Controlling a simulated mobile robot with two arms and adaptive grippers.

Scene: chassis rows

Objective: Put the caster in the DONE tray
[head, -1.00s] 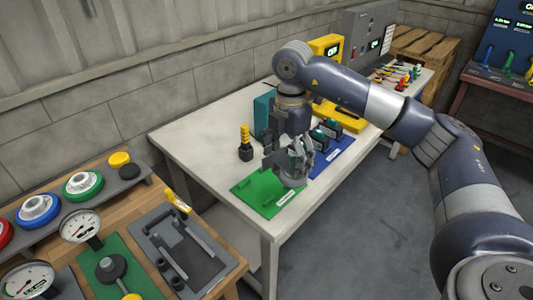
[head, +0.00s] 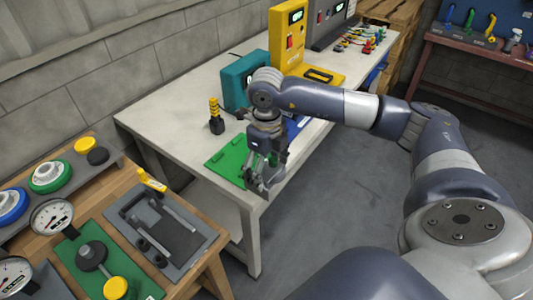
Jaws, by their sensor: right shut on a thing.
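My right gripper (head: 261,176) points down at the front edge of the white table, beside the right end of the green tray (head: 222,160). It is shut on a small grey thing (head: 271,183), which looks like the caster; the fingers hide much of it. A blue tray (head: 296,124) lies farther back on the same table, partly behind my right arm. I cannot read the tray labels here, so I cannot tell which one says DONE. My left gripper is not in view.
A wooden bench (head: 200,225) with gauges and a grey tool tray (head: 160,228) is at lower left. Grey floor is free at right.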

